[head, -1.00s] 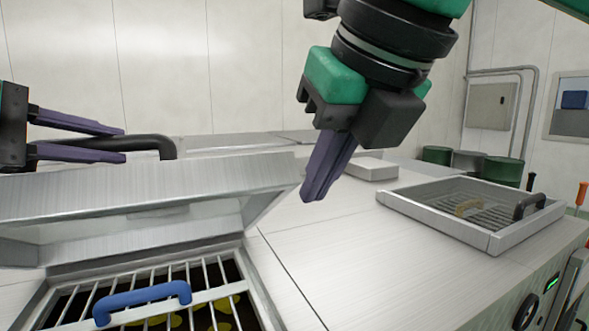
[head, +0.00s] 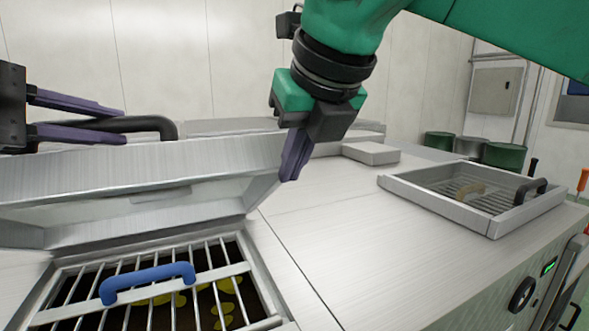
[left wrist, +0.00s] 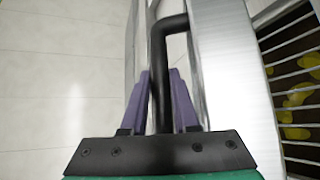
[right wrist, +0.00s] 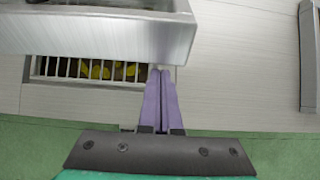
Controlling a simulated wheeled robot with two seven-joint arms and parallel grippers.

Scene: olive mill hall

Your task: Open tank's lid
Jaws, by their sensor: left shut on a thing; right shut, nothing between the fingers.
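The tank's metal lid (head: 150,170) stands raised and tilted at the left of the head view, above the tank opening. Under it lies a barred grate with a blue handle (head: 148,280), with yellow-green fruit below the bars. My left gripper (head: 118,122) is shut on the lid's black handle (head: 158,124); the left wrist view shows the handle (left wrist: 160,80) between the purple fingers. My right gripper (head: 290,178) is shut and empty, with its fingertips at the lid's right end. In the right wrist view the fingertips are by the lid's corner (right wrist: 170,40); I cannot tell whether they touch.
A pale block (head: 371,153) sits on the metal top behind. Green drums (head: 503,155) stand farther back. The metal top (head: 340,225) between the tanks is clear.

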